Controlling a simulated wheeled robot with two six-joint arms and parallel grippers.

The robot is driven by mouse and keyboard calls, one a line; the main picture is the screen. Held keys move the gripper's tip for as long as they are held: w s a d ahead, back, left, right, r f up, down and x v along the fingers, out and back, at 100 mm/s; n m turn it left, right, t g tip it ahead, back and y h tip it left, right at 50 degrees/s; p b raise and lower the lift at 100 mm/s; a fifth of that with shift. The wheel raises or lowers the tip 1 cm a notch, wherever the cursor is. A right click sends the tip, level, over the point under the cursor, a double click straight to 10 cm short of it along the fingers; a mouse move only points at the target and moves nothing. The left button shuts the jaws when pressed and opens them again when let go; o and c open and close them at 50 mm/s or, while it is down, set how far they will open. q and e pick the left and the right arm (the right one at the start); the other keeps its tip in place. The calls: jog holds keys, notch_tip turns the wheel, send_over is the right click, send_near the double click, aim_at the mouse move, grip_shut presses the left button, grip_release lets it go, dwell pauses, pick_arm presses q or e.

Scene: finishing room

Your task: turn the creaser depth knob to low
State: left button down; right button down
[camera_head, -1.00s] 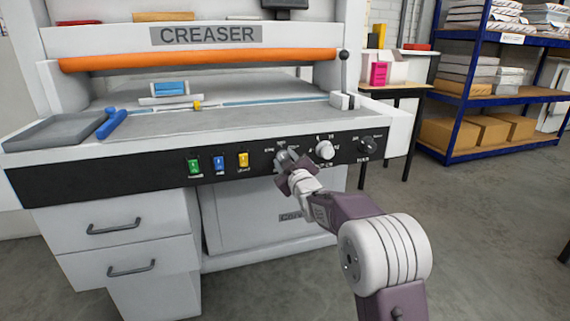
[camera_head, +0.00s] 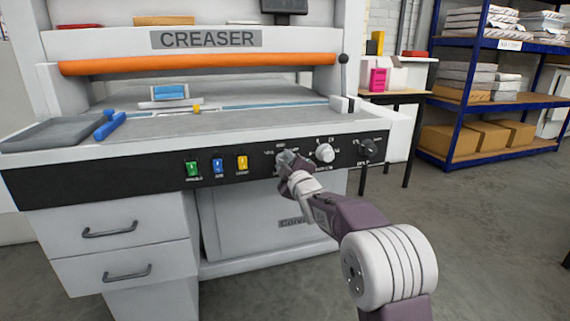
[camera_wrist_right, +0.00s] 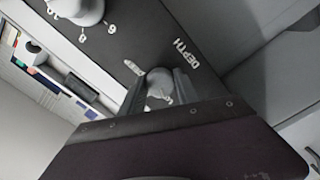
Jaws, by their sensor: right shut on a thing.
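The creaser (camera_head: 215,100) is a white machine with an orange roller and a black control panel (camera_head: 95,183) on its front. My right gripper (camera_head: 285,160) is at the panel, left of the white knob. In the right wrist view the depth knob (camera_wrist_right: 160,80) is a grey round knob beside the word DEPTH. The fingers of my right gripper (camera_wrist_right: 158,92) are shut on it, one on each side. In the head view my gripper mostly covers this knob, and its pointer setting cannot be read. My left gripper is not in view.
A white knob (camera_head: 324,153) and a dark knob (camera_head: 368,148) sit to the right on the panel. Green (camera_head: 193,170), blue (camera_head: 218,168) and yellow (camera_head: 242,164) switches sit to the left. A blue shelf rack (camera_head: 455,130) stands at the right.

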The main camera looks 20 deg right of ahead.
jog(key=c, duration=0.9)
grip_release()
jog(key=shift+s, duration=0.1)
jog(key=s+p, duration=0.2)
jog(key=s, duration=0.7)
jog(key=shift+d, duration=0.15)
